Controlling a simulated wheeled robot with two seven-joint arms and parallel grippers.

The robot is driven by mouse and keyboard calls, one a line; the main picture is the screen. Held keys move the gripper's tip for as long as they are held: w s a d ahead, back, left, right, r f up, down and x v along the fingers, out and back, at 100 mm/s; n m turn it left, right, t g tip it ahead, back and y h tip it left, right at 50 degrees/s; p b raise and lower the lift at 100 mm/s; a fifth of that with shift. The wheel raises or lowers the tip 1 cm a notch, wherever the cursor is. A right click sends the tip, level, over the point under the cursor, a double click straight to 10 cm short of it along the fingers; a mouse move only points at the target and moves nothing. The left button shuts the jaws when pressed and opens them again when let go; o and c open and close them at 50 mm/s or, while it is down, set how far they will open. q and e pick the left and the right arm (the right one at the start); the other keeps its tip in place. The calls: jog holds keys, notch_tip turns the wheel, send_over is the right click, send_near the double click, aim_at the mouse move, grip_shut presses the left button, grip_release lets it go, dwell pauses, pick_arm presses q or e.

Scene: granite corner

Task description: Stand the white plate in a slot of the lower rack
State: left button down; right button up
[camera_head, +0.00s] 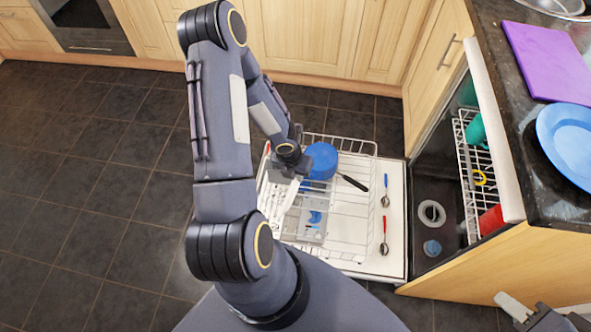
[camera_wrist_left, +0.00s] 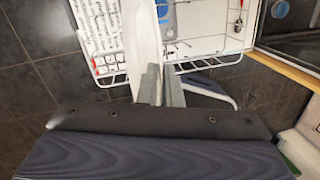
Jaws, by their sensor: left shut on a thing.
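The white plate (camera_head: 287,201) is seen nearly edge-on at the left side of the lower rack (camera_head: 352,222) in the head view. My left gripper (camera_head: 290,166) is shut on it. In the left wrist view the plate (camera_wrist_left: 143,42) stands up from between the fingers of my left gripper (camera_wrist_left: 158,88), over the wire rack (camera_wrist_left: 205,52). I cannot tell whether its lower edge is in a slot, as my arm and the gripper hide part of it. My right gripper (camera_head: 540,318) shows only partly at the bottom right corner, and its jaws are unclear.
A blue bowl (camera_head: 320,160) and a black-handled utensil (camera_head: 353,183) lie in the rack beside my left gripper. A grey cutlery basket (camera_head: 304,232) is nearby. Blue-handled (camera_head: 386,190) and red-handled (camera_head: 384,236) spoons lie right of it. The counter holds a blue plate (camera_head: 570,143).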

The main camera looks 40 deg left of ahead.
pick_arm(q)
jog(key=shift+s+r+n, duration=0.15)
jog(key=shift+r+n, duration=0.15)
jog(key=shift+n, duration=0.2)
jog(key=shift+s+n+t+h+p, duration=0.15)
jog(key=shift+n+t+h+p, duration=0.15)
jog(key=shift+p, duration=0.15)
pick_arm(e)
jog(key=shift+r, duration=0.8)
pick_arm(q)
jog(key=shift+r, duration=0.1)
